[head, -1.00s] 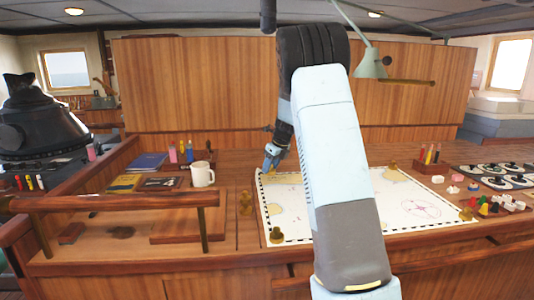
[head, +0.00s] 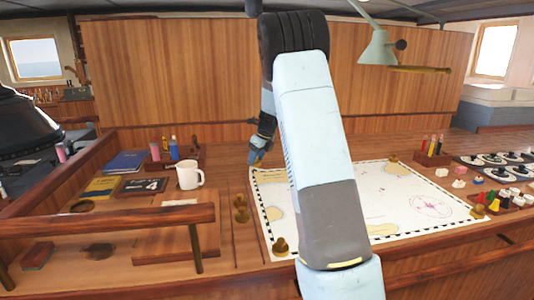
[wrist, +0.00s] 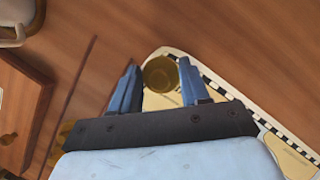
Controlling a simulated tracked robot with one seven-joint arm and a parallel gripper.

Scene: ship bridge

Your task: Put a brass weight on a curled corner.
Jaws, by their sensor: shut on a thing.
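My gripper (head: 257,161) is at the far left corner of the white chart (head: 345,200). In the wrist view, its two blue fingers are shut on a brass weight (wrist: 160,74), which is over the chart's corner (wrist: 163,52). I cannot tell whether the weight touches the chart. Other brass weights stand on the near left corner (head: 281,247), the far right corner (head: 394,160) and the near right corner (head: 478,211). Two more brass weights (head: 240,208) stand on the wood left of the chart.
A white mug (head: 189,176) stands left of the chart, near books (head: 127,161) and a wooden rail (head: 110,220). A pen holder (head: 433,155) and small coloured pieces (head: 500,200) are at the right. Bare wood lies between the mug and the chart.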

